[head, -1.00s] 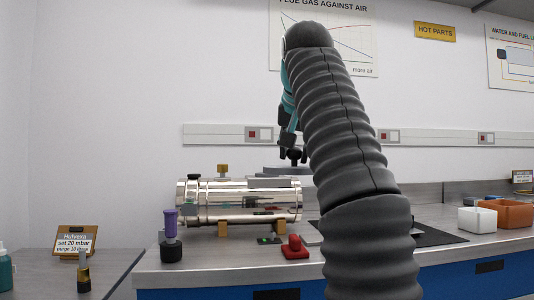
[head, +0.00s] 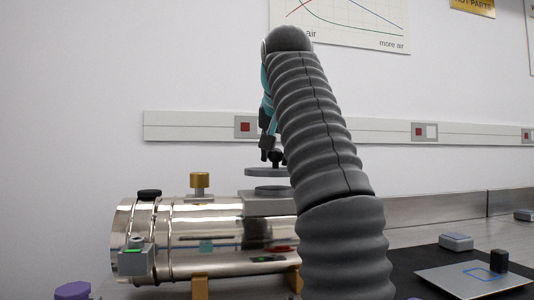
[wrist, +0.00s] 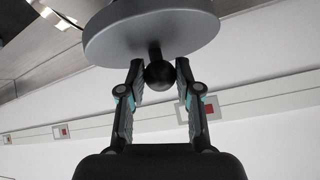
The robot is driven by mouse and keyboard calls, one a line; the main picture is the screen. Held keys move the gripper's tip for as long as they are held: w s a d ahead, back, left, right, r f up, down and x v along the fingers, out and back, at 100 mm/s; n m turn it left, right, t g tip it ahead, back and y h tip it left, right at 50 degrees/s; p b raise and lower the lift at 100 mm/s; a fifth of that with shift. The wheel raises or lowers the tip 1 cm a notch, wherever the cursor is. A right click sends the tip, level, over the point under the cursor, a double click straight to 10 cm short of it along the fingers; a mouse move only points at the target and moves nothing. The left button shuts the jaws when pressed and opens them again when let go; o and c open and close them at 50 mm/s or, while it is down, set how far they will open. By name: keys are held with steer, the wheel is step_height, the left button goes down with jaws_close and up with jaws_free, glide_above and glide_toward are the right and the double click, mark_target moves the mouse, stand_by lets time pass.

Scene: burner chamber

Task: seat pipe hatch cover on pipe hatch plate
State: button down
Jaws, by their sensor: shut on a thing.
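The pipe hatch cover (head: 262,172) is a flat grey disc with a dark ball knob. In the wrist view the cover (wrist: 150,32) fills the top, and my gripper (wrist: 160,80) has its two fingers on either side of the knob, shut on it. In the head view my gripper (head: 271,156) is above the cover, partly hidden by my arm. The pipe hatch plate (head: 262,203) is a grey block with a round raised top (head: 272,189) on the shiny pipe. The cover hangs roughly level just above it, with a narrow gap. Their right sides are hidden.
The shiny metal pipe (head: 180,235) rests on tan supports (head: 199,287). It carries a brass knob (head: 200,181) and a black cap (head: 149,194). A dark mat with a grey panel (head: 465,280) lies right. A wall rail (head: 190,127) runs behind.

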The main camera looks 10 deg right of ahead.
mark_target(275, 168)
steer(key=shift+w+d, duration=0.1)
steer(key=shift+w, duration=0.2)
steer(key=shift+s+a+r, duration=0.1)
steer(key=shift+s+a, duration=0.05)
steer(key=shift+a, duration=0.05)
steer(key=shift+s+f, duration=0.1)
steer(key=shift+f, duration=0.2)
steer(key=shift+f+b, duration=0.6)
steer(key=shift+b, duration=0.3)
steer(key=shift+f+b, duration=0.95)
steer(key=shift+f, duration=0.2)
stand_by(0.4)
steer(key=c, duration=0.7)
jaws_free()
steer(key=shift+r, duration=0.1)
steer(key=shift+s+r, duration=0.1)
steer(key=shift+r, duration=0.05)
